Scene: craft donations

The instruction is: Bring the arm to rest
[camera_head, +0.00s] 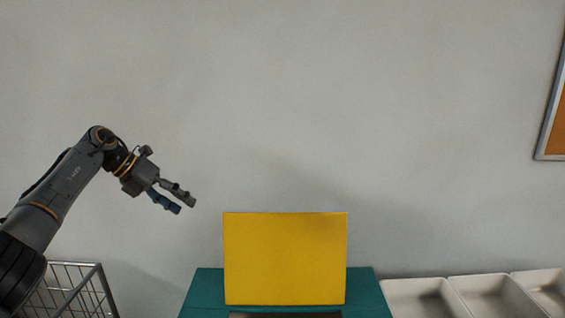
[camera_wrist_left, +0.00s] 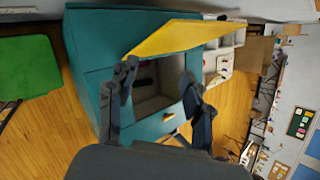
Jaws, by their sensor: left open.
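My left arm comes in from the left in the head view, raised in front of the wall. My left gripper (camera_head: 188,205) is open and empty, to the left of and a little above a yellow panel (camera_head: 285,258). The panel stands up on a teal cabinet (camera_head: 208,290). In the left wrist view the left gripper's open fingers (camera_wrist_left: 160,95) show in front of the teal cabinet (camera_wrist_left: 88,40), whose inside is partly visible, with the yellow panel (camera_wrist_left: 185,37) tilted out beside the opening. My right gripper is in neither view.
A wire basket (camera_head: 98,285) stands at the lower left, partly behind my arm. White bins (camera_head: 420,290) line the lower right. A framed board (camera_head: 553,115) hangs on the right. A green surface (camera_wrist_left: 28,62) shows in the wrist view. The space above the panel is clear.

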